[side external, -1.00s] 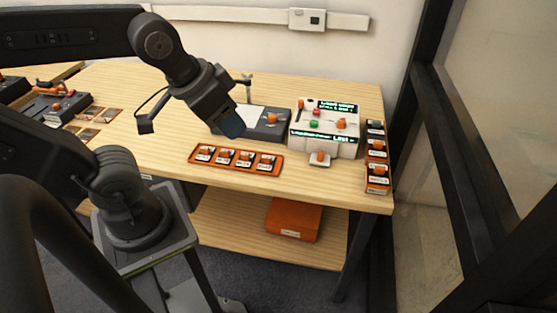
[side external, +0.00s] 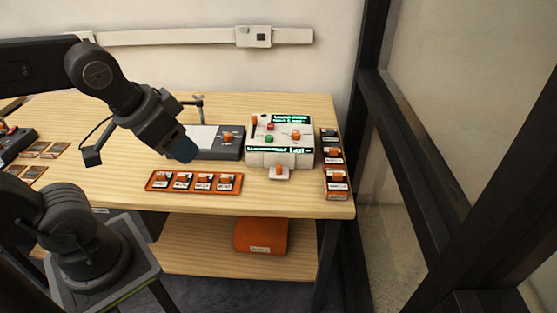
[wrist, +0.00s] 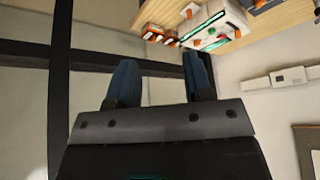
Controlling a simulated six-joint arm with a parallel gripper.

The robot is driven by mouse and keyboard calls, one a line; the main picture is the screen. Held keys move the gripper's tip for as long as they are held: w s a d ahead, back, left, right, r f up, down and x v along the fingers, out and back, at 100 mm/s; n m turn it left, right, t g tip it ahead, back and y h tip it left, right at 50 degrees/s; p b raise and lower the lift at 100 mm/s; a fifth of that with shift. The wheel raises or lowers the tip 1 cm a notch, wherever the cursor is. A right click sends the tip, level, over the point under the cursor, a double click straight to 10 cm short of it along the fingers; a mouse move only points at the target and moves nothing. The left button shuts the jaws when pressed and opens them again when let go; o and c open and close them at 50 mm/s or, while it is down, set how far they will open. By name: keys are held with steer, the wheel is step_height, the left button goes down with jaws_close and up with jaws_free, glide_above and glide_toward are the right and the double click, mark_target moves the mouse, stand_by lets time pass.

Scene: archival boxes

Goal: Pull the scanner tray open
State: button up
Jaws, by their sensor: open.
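The scanner (side external: 280,158) is a white box with lit green displays, colored buttons and orange knobs, standing at the right of the table. My gripper (side external: 184,148) hangs in the air to the left of the scanner, well apart from the tray. In the wrist view, its two blue fingers (wrist: 160,65) are spread with nothing between them. The scanner (wrist: 217,22) shows beyond them at the top of that view.
A grey device (side external: 232,153) with an orange knob stands left of the scanner. An orange rack (side external: 150,186) of several cards lies in front. An upright row of boxes (side external: 334,178) is close on the scanner's right. An orange box (side external: 262,236) sits on the lower shelf.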

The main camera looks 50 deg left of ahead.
steer(key=w+a+r+m+g, duration=0.1)
steer(key=w+r+m+g, duration=0.1)
steer(key=w+m, duration=0.6)
steer(key=m+g, duration=0.4)
steer(key=m, duration=1.3)
glide_above(279, 166)
step_height(279, 166, down, 16)
step_height(279, 166, down, 14)
steer(key=shift+r, duration=0.25)
jaws_close()
